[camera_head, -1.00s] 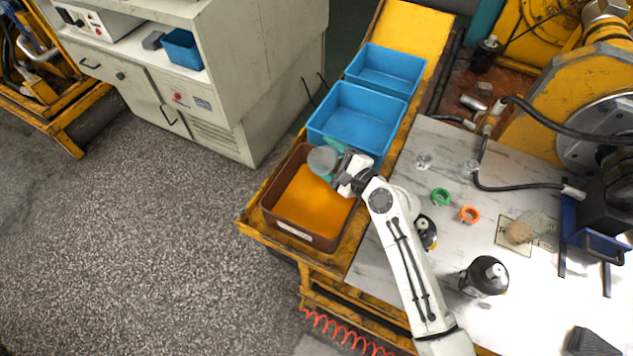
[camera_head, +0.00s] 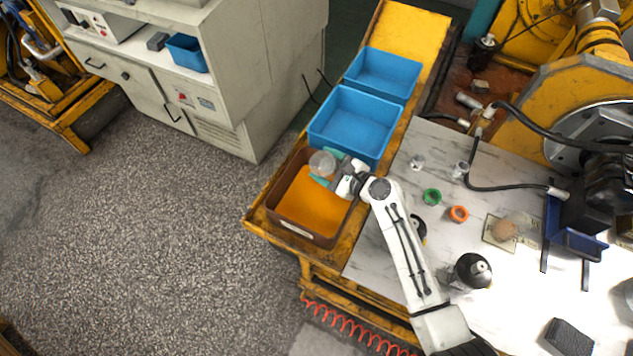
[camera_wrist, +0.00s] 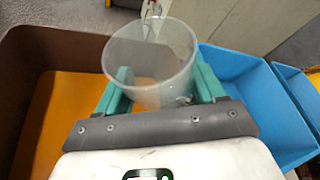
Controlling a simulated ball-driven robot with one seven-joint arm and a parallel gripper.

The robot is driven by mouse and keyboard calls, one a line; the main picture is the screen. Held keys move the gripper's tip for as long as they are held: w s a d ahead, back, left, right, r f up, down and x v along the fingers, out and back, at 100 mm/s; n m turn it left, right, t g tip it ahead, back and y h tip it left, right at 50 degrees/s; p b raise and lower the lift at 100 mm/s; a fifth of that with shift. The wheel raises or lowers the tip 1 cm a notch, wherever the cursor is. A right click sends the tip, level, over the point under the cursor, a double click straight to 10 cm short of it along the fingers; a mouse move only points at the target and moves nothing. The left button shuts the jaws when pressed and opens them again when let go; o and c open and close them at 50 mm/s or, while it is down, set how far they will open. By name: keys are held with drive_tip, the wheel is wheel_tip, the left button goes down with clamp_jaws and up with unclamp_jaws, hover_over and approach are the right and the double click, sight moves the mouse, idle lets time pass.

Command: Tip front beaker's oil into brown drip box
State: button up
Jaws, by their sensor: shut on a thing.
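A clear beaker (camera_head: 322,163) is over the back left part of the brown drip box (camera_head: 304,234). My gripper (camera_head: 334,170) is shut on the beaker's sides. In the wrist view, the teal fingers (camera_wrist: 160,90) flank the beaker (camera_wrist: 150,50), and its round rim shows. The beaker looks clear, with a faint tan patch low in it; I cannot tell whether that is oil or the box seen through the glass. The brown box (camera_wrist: 50,45) has an orange-yellow inside, which may be oil. The beaker's exact tilt is unclear.
Two blue bins (camera_head: 345,135) (camera_head: 384,74) stand behind the box on the yellow bench.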

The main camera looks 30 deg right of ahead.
idle(0.4)
drive_tip(key=shift+s+a+r+m+p, duration=0.15)
drive_tip(key=shift+r+m+p, duration=0.2)
drive_tip(key=shift+p, duration=0.6)
drive_tip(key=m+p, duration=0.1)
drive_tip(key=p, duration=0.1)
drive_tip(key=a+m+g+y+p, duration=0.1)
drive_tip(key=p, duration=0.1)
drive_tip(key=shift+s+r+g, duration=0.1)
drive_tip(key=shift+s+g, duration=0.2)
drive_tip(key=shift+s+a+m+g+y+p, duration=0.2)
drive_tip(key=shift+m+g+y+p, duration=0.25)
drive_tip(key=shift+m, duration=0.3)
